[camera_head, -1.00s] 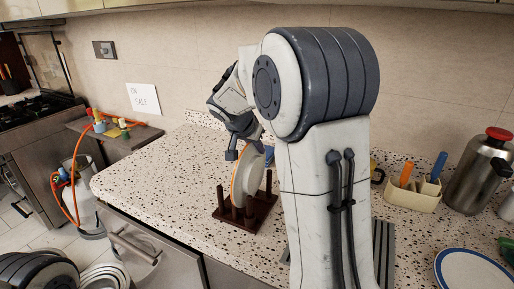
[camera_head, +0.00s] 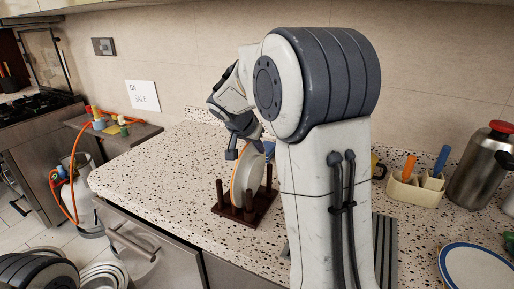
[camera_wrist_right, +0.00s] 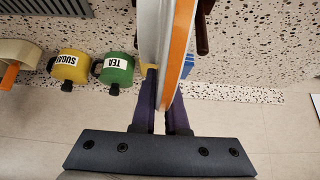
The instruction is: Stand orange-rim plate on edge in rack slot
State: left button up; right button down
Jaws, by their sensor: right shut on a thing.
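The orange-rim plate (camera_head: 249,178) stands on edge, nearly upright, between the pegs of the dark brown wooden rack (camera_head: 228,213) on the counter. Whether its lower edge rests fully in the slot is hard to tell. My right gripper (camera_head: 241,150) reaches down from above and is shut on the plate's upper edge. In the right wrist view the plate (camera_wrist_right: 178,50) runs edge-on between the two dark fingers (camera_wrist_right: 162,100), and a rack peg shows beside it. My left gripper is not in view.
A ribbed grey mat (camera_head: 384,250) and a blue-rimmed plate (camera_head: 474,270) lie at the right. A utensil holder (camera_head: 415,193) and a steel flask (camera_head: 480,170) stand behind. Yellow (camera_wrist_right: 70,65) and green (camera_wrist_right: 116,69) mugs stand near the plate. The counter left of the rack is clear.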

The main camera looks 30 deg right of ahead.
jog(key=shift+c, duration=1.1)
grip_release()
